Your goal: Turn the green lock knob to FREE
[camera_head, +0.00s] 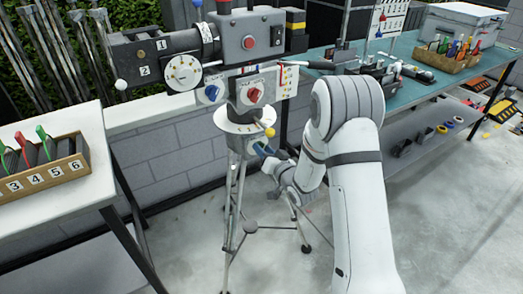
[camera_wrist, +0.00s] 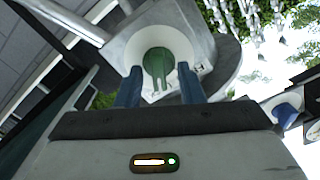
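The green lock knob (camera_wrist: 158,62) sits in a pale round seat under the tripod head and fills the upper middle of the wrist view. A finned grip hangs from it toward me. My gripper (camera_wrist: 160,76) has its two blue fingers apart, one on each side of the knob's grip, with gaps showing between fingers and grip. In the head view my gripper (camera_head: 264,150) is at the tripod's neck, below the white round plate (camera_head: 245,122). The knob is mostly hidden there. Markings beside the knob are too small to read.
The camera head (camera_head: 250,42) with its red-button box sits above, and a yellow-tipped lever (camera_head: 269,132) sticks out close to my gripper. Thin tripod legs (camera_head: 232,205) stand below. A white table (camera_head: 95,135) is left, a teal workbench (camera_head: 405,85) right.

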